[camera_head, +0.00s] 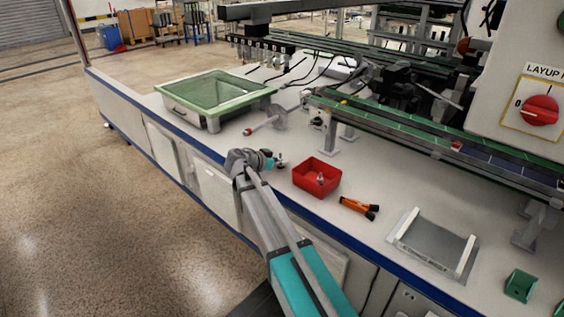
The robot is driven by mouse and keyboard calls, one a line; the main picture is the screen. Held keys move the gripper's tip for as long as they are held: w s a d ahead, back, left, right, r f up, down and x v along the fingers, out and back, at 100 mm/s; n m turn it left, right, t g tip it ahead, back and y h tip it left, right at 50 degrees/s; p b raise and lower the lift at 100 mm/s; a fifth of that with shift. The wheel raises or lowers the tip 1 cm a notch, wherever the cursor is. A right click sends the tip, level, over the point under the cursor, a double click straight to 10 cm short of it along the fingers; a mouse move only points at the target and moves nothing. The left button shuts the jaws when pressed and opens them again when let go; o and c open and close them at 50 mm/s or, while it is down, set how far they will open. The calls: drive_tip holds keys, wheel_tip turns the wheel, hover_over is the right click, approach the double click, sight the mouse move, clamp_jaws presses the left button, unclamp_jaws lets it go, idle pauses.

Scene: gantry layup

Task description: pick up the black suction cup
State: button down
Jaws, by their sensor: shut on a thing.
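My gripper (271,163) is at the front part of the white worktop, left of the red bin. It is small in the view and partly merged with my wrist. The black suction cup (281,163) is a small dark piece at the tip of my gripper, which is shut on it. It is low over the worktop; I cannot tell whether it touches the surface. The fingers' exact hold on it is too small to see.
A red bin (303,178) with a small light fitting inside stands just right of my gripper. Orange-handled pliers (357,207) and a grey tray (433,247) lie farther right. Rails (390,128) run behind.

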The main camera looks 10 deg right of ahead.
wheel_tip(320, 180, up, 2)
drive_tip(key=shift+r+p, duration=0.1)
drive_tip(key=shift+p, duration=0.8)
drive_tip(key=s+a+r+p, duration=0.2)
drive_tip(key=s+r+p, duration=0.8)
drive_tip(key=s, duration=0.3)
drive_tip(key=shift+s+a+r, duration=0.15)
drive_tip(key=shift+s+r, duration=0.05)
drive_tip(key=shift+s, duration=0.2)
drive_tip(key=shift+s, duration=0.15)
